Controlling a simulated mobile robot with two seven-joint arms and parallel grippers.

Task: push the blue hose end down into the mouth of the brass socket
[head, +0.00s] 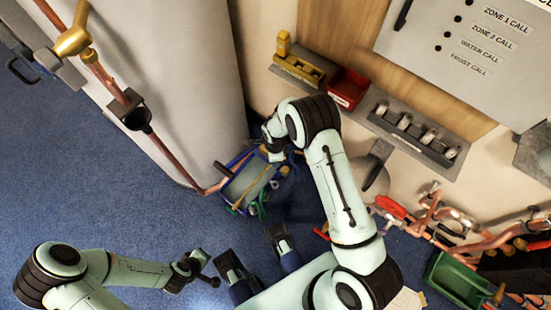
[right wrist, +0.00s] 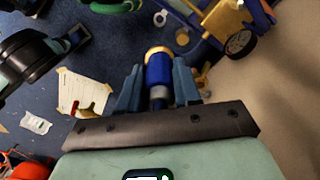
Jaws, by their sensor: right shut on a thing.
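My right gripper (right wrist: 157,85) is shut on the blue hose end (right wrist: 158,72), which sits upright between its two fingers in the right wrist view. A brass-coloured rim (right wrist: 158,52) shows at the far end of the blue piece. I cannot tell whether this rim is the socket's mouth or part of the hose end. In the head view the right gripper (head: 273,142) is beside the white cylinder, and its own arm largely hides what it holds. My left gripper (head: 205,273) is low over the blue floor, apart from these things; its jaws are too small to read.
A blue-edged cart (head: 247,180) with green hose stands below the right gripper. A large white cylinder (head: 185,80) with copper pipe is to the left. A red bin (head: 347,88) and grey rack (head: 412,135) are on the wall. Copper pipes and a green crate (head: 459,280) are lower right.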

